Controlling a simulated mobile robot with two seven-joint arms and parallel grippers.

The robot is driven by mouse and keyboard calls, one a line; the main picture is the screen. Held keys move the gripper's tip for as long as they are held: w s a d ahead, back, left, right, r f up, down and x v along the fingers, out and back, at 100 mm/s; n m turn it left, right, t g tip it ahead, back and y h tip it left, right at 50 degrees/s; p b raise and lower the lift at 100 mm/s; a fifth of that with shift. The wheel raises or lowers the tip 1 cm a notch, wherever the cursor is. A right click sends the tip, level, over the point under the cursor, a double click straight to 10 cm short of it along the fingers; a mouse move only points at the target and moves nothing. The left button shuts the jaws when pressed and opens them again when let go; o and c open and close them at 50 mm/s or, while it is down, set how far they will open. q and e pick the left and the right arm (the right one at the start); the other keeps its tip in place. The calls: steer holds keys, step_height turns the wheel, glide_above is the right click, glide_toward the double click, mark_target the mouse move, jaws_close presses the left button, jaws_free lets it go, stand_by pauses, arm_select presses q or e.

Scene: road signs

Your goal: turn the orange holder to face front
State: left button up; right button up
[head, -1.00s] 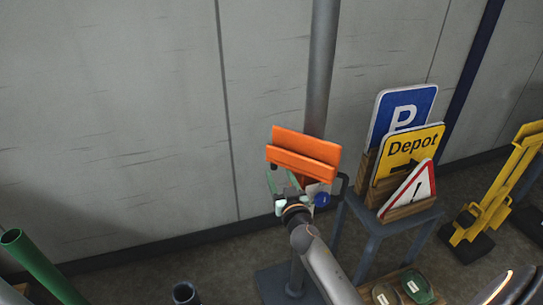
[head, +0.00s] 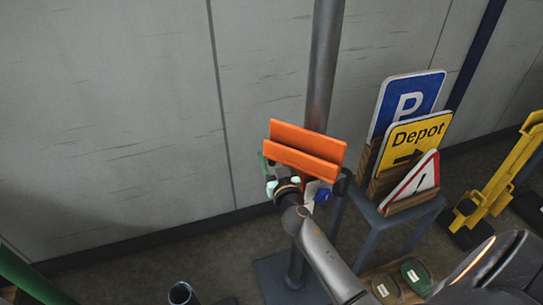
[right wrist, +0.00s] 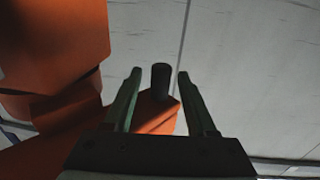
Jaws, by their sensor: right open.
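The orange holder (head: 304,152) is a two-panel ledge on the grey post, tilted in the head view with its left end higher. In the right wrist view its orange body (right wrist: 55,60) fills the left side, and an orange arm with a dark upright peg (right wrist: 160,80) extends below. My right gripper (head: 266,168) is at the holder's lower left end. In the right wrist view the open fingers (right wrist: 159,85) stand on either side of the peg, with gaps visible. My left gripper is not in view.
A blue knob (head: 323,196) sits on the post below the holder. A stand (head: 412,215) right of it bears a blue P sign (head: 408,100), a yellow Depot sign (head: 415,140) and a red-edged triangle sign (head: 415,183). The wall (head: 110,120) is behind.

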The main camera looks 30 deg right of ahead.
jaws_close()
stand_by(0.3)
stand_by(1.1)
